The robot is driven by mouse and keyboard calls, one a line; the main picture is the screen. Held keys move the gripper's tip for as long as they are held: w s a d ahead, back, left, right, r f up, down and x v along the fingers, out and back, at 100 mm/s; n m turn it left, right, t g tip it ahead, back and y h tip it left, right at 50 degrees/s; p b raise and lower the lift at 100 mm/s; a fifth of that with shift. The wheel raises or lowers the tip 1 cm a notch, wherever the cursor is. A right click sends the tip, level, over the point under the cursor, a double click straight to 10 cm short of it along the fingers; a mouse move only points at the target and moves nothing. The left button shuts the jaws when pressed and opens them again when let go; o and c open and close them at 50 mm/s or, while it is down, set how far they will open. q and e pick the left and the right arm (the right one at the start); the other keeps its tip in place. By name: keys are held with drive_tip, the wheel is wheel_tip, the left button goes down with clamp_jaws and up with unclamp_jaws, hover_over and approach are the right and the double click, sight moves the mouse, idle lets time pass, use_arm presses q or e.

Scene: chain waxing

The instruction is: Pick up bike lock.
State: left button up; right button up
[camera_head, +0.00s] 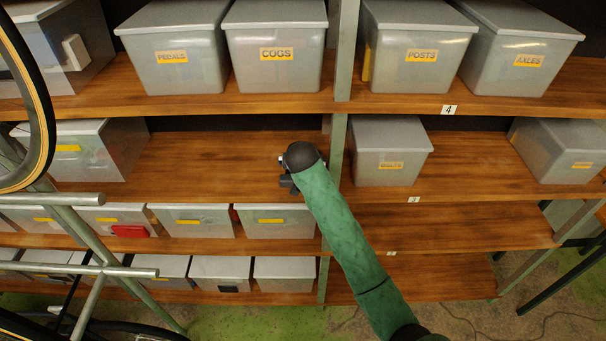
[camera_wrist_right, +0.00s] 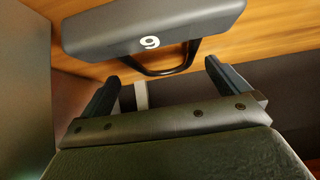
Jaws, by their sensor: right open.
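The bike lock (camera_wrist_right: 150,28) shows in the right wrist view as a dark grey bar marked with a 9, with a black U-shaped shackle (camera_wrist_right: 165,72) below it. It lies on a wooden shelf. My right gripper (camera_wrist_right: 164,72) is open, with the shackle's curved end between or just ahead of its fingertips. I cannot tell whether the fingers touch it. In the head view my green right arm (camera_head: 340,230) reaches to the middle shelf, and the lock is not clearly visible there. My left gripper is not in view.
A metal upright (camera_head: 334,170) stands right beside my right arm. Grey bins line the shelves; a bin (camera_head: 390,151) sits just right of the upright. The middle shelf (camera_head: 215,165) is bare left of my gripper. A bicycle wheel and stand tubes (camera_head: 75,200) fill the left side.

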drive_tip(key=p+x, duration=0.2)
drive_tip(key=x, duration=0.1)
drive_tip(key=shift+w+a+f, duration=0.1)
drive_tip(key=shift+w+a, duration=0.1)
drive_tip(key=shift+w+d+f, duration=0.1)
drive_tip(key=shift+w+f, duration=0.1)
drive_tip(key=shift+f, duration=0.15)
drive_tip(key=c, duration=0.4)
drive_tip(key=shift+r, duration=0.15)
drive_tip(key=c, duration=0.9)
drive_tip(key=shift+w, duration=0.1)
